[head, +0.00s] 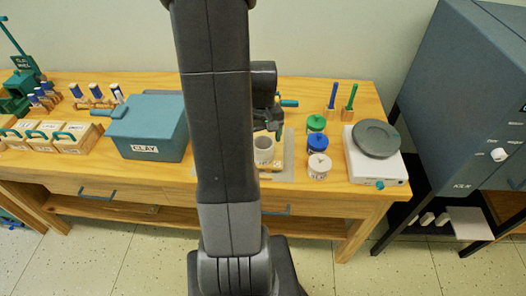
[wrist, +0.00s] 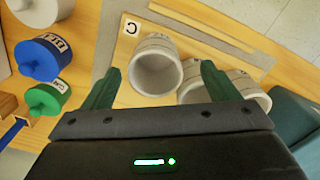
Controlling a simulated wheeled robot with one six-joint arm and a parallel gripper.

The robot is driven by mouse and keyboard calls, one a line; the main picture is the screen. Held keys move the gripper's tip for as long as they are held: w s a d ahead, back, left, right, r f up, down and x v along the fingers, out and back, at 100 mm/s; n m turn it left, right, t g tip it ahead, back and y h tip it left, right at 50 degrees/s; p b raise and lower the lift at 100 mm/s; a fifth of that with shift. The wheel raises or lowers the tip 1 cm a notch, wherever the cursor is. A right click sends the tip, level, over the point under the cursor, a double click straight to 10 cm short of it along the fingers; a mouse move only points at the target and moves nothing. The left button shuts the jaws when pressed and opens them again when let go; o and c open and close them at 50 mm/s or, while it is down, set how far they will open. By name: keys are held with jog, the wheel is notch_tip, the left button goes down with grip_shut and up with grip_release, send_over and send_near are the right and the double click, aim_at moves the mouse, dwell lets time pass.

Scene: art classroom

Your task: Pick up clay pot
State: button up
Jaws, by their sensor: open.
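A pale grey, hollow clay pot (wrist: 154,66) stands upright near the middle of the wrist view, its open mouth facing the camera. In the picture it lies between the fingers of my gripper (wrist: 158,82), which are spread apart and empty; I cannot tell the gap in depth. In the head view one pot (head: 263,144) shows on the table just right of my arm, below my gripper (head: 271,124).
A white "C" card (wrist: 131,27) lies beside the first pot. Blue (head: 317,142), green (head: 316,123) and white (head: 319,166) lidded jars stand to the right, then a scale (head: 376,170). A blue-grey CLAY box (head: 148,126) stands left. A kiln (head: 465,90) stands right of the table.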

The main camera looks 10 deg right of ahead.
aim_at(263, 146)
jog(key=f, duration=0.2)
jog(key=w+f, duration=0.1)
jog(key=shift+d+f+p, duration=0.25)
jog(key=shift+f+p, duration=0.05)
jog(key=shift+f, duration=0.75)
jog(key=c, duration=1.1)
jog(key=shift+c, duration=0.2)
